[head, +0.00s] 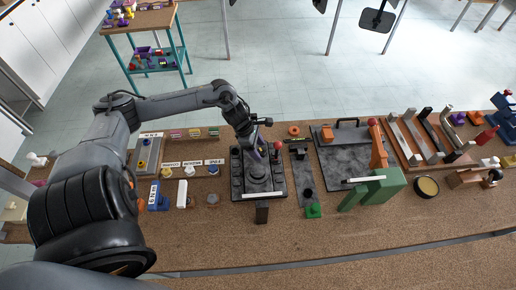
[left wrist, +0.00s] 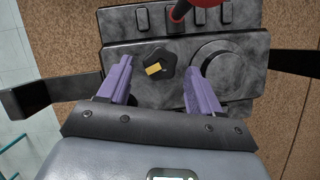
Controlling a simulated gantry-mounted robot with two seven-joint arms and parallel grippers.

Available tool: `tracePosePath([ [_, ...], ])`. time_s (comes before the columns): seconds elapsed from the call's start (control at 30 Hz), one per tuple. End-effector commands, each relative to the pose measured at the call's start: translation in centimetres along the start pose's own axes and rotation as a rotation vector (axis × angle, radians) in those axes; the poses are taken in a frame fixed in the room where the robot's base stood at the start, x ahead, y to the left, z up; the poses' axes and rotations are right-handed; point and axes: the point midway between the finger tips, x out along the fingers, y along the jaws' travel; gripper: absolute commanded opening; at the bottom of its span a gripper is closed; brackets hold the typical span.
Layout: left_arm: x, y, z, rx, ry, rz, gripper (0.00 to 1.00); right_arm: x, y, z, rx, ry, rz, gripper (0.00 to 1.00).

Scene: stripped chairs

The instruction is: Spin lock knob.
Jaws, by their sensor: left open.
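The lock knob (left wrist: 160,64) is a black, star-shaped knob with a yellow mark, seen on a dark grey panel (left wrist: 125,58) in the left wrist view. In the head view the dark lock unit (head: 240,187) sits on the workbench, and my gripper hides the knob. My left gripper (head: 263,153) is above the unit. In the left wrist view its two purple fingers (left wrist: 158,59) are open, one on each side of the knob, with gaps visible; I cannot tell their height over it. My right gripper is out of view.
A round raised dial (left wrist: 221,68) is right of the knob, and a red-ended lever (left wrist: 198,5) is beyond it. A green block (head: 383,187), metal bars (head: 401,138) and blue-and-white parts (head: 154,194) flank the unit. The bench front (head: 300,245) is clear.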

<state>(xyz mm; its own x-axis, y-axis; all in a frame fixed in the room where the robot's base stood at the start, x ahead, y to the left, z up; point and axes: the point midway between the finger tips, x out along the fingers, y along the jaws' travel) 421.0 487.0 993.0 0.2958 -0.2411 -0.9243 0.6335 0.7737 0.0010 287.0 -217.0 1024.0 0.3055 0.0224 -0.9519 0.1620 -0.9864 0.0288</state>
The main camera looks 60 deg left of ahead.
Motion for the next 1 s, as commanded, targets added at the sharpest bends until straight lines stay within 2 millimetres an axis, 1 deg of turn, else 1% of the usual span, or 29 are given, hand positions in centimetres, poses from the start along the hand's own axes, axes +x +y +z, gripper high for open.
tracePosePath([
  [0.1, 0.3, -0.02, 0.07, 0.0, -0.001, -0.001, 0.64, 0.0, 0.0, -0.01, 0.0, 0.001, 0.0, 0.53],
  [0.37, 0.35, -0.02, 0.05, 0.0, 0.0, -0.001, 0.64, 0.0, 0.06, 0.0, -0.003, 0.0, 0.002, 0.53],
  [0.5, 0.34, -0.02, 0.04, 0.0, 0.0, 0.0, 0.43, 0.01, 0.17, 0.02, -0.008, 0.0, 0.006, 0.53],
  [0.73, 0.33, -0.02, 0.04, 0.0, 0.0, 0.0, 0.08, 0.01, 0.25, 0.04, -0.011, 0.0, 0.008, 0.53],
  [1.0, 0.26, -0.07, 0.03, -0.025, 0.0, 0.01, 0.08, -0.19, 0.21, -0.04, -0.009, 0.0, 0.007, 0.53],
])
